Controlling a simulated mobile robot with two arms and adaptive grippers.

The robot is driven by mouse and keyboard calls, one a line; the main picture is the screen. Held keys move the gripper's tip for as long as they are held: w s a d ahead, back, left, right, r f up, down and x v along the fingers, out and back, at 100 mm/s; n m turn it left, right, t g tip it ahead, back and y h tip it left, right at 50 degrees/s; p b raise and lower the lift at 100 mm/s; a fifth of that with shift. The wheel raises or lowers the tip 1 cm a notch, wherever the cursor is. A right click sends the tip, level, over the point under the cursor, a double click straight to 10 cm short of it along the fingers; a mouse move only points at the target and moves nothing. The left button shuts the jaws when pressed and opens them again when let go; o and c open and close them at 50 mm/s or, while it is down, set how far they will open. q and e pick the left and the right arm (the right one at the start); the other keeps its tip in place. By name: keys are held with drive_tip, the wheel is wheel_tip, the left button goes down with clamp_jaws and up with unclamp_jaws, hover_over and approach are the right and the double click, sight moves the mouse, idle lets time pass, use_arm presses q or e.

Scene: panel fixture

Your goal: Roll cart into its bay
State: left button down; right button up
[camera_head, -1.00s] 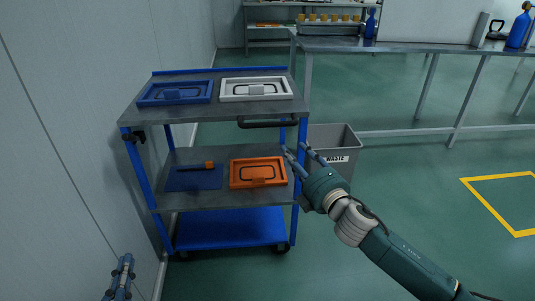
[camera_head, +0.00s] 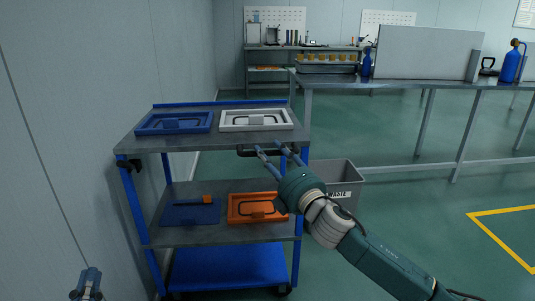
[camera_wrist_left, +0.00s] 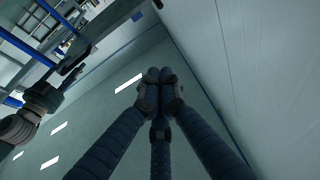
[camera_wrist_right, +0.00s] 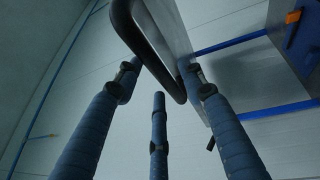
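The cart (camera_head: 145,238) has blue posts and grey shelves and stands beside the left wall. Its black handle (camera_head: 248,152) is on the near edge of the top shelf, and it also shows as a dark loop in the right wrist view (camera_wrist_right: 150,45). My right gripper (camera_head: 274,149) is open at the handle's right part; its fingers are spread close to the bar, and I cannot tell whether they touch it. My left gripper (camera_head: 89,278) is low at the left, apart from the cart; its fingertips meet with nothing between them in the left wrist view (camera_wrist_left: 160,76).
Blue (camera_head: 174,123) and white (camera_head: 256,120) trays lie on the cart's top shelf, an orange tray (camera_head: 256,208) below. A grey waste bin (camera_head: 345,176) stands right of the cart. A yellow floor outline (camera_head: 500,212) is at right, with open floor around it.

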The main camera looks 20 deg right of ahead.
drive_tip(key=shift+x, duration=0.8)
drive_tip(key=shift+c, duration=0.2)
clamp_jaws()
